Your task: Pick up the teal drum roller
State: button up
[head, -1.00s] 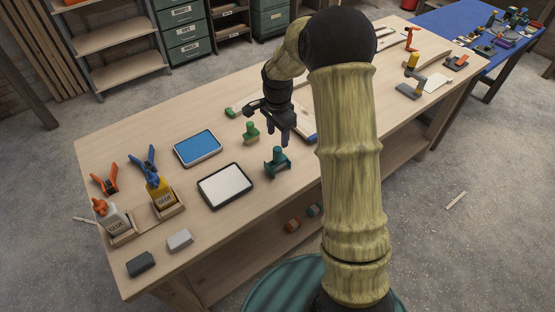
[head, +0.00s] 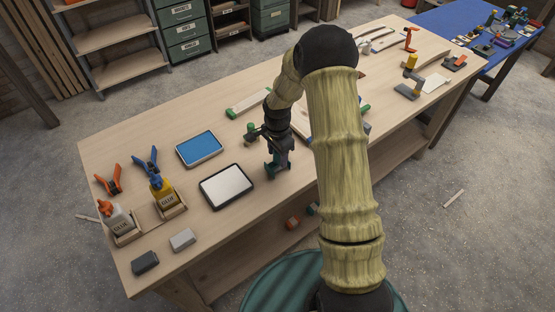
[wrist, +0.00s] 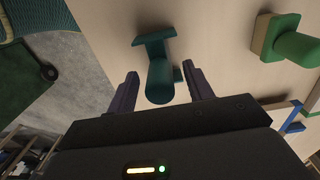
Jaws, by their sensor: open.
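The teal drum roller (head: 271,171) stands on the workbench (head: 120,150), right of the white-topped tray, partly hidden by my gripper (head: 280,160). In the wrist view, the roller (wrist: 157,72) shows its rounded teal body and a wider bar at its far end. My gripper (wrist: 161,78) is open, with one dark finger on each side of the roller's body. A gap shows between each finger and the roller. I cannot tell how far down the fingers reach.
A green-handled block (wrist: 280,38) stands close by on the right in the wrist view. The white-topped tray (head: 226,187) and blue-topped tray (head: 199,148) lie left of my gripper. Glue bottles (head: 162,191) stand farther left. The bench's front edge is near the roller.

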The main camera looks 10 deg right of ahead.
jog(key=shift+f, duration=0.55)
jog(key=shift+c, duration=0.2)
grip_shut()
